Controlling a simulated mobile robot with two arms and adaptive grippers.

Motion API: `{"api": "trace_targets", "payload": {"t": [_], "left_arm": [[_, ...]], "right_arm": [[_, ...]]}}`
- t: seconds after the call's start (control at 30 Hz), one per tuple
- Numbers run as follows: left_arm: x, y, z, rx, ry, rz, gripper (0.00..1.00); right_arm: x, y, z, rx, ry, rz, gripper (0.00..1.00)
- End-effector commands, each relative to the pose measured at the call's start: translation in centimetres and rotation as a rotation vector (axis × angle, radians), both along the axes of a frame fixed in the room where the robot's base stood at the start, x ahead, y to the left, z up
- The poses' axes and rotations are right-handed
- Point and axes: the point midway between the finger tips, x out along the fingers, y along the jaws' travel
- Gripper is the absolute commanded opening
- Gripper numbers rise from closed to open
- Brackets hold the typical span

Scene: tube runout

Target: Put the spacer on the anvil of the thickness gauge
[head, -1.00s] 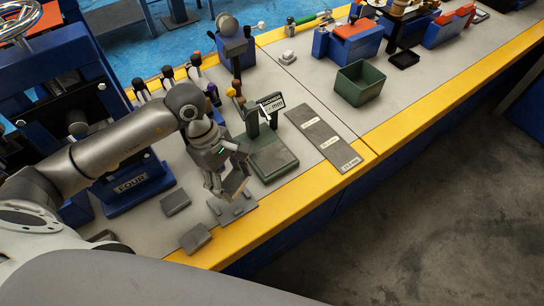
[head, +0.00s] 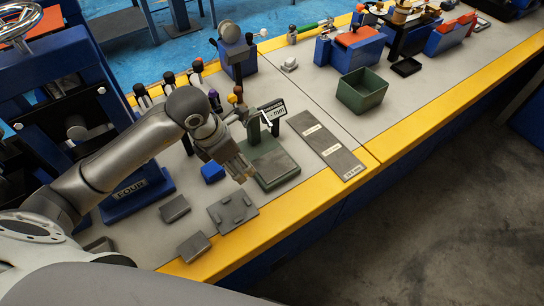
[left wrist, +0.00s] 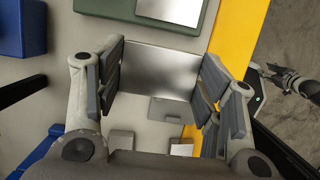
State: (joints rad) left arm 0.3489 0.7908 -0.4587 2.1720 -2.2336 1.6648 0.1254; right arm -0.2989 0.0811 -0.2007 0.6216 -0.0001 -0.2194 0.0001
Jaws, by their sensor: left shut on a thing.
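The spacer (left wrist: 158,72), a flat grey metal plate, sits between the two fingers of my left gripper (left wrist: 160,92) in the left wrist view. In the head view my left gripper (head: 243,172) hangs beside the left edge of the thickness gauge (head: 290,180), which has a green base and a small display. The spacer cannot be made out there. The gauge's flat grey anvil (head: 275,162) looks bare; part of it also shows at the top of the left wrist view (left wrist: 170,10). A dark mechanism at the right of that view looks like my right gripper (left wrist: 305,88); its fingers are unclear.
A grey fixture plate with raised stops (head: 232,211) lies in front, with grey blocks (head: 175,207) and (head: 194,247) near it. A blue block (head: 212,172) is left of the gauge. A labelled grey strip (head: 325,143) and green bin (head: 350,96) are to the right.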

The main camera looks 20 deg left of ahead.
Motion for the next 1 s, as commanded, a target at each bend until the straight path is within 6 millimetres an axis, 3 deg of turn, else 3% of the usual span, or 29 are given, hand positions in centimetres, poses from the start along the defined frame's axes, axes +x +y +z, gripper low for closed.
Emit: {"api": "trace_targets", "payload": {"t": [0.3, 0.8, 1.0], "left_arm": [[4.8, -3.9, -2.9, -0.002, -0.001, -0.003, 0.16], [8.0, -6.3, -5.7, 0.000, -0.001, -0.003, 0.16], [8.1, -6.3, -6.0, 0.001, -0.002, -0.004, 0.16]], "right_arm": [[-0.1, -0.1, 0.7, -0.001, 0.002, -0.001, 0.40], [-0.3, -0.1, 1.0, -0.002, 0.005, -0.001, 0.40], [-0.3, -0.1, 1.0, -0.001, 0.005, -0.001, 0.40]]}}
